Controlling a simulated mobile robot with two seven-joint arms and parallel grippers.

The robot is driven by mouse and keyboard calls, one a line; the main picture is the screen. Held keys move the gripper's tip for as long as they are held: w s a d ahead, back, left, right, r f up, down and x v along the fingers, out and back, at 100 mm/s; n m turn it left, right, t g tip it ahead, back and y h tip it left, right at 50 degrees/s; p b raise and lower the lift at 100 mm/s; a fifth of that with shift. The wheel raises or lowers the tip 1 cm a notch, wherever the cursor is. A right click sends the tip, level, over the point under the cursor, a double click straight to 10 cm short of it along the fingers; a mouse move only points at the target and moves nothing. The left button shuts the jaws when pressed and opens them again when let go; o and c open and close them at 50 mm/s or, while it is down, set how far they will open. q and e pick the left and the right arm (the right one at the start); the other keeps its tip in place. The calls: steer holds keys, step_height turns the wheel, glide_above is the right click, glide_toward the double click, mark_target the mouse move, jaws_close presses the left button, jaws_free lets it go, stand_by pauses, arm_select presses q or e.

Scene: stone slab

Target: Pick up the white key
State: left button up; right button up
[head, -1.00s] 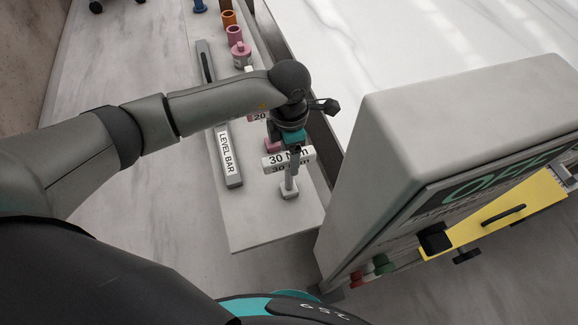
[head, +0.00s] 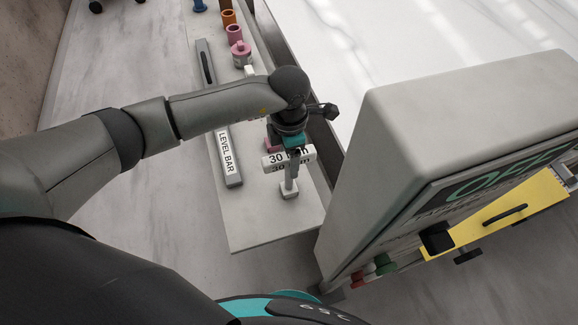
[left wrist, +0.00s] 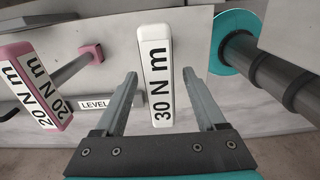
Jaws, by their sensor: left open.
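The white key (head: 273,162) has a bar-shaped handle marked "30 N m" and stands upright in a small white base (head: 289,190) near the front end of the grey board. My left gripper (head: 294,157) is over the handle and partly covers its lettering. In the left wrist view, the white handle (left wrist: 157,60) lies between the two spread fingers of my left gripper (left wrist: 159,75), with gaps showing on both sides. The gripper is open. The lower part of the key is hidden there. My right gripper is not in view.
A pink key marked "20 N m" (left wrist: 35,85) stands close beside the white one. A grey level bar (head: 226,150) lies on the board (head: 255,228). A big grey cabinet (head: 400,130) stands close on the right. Pink and orange pieces (head: 235,34) sit further back.

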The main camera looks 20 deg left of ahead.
arm_select(q)
steer(key=shift+c, duration=0.2)
jaws_close()
stand_by(0.3)
stand_by(0.8)
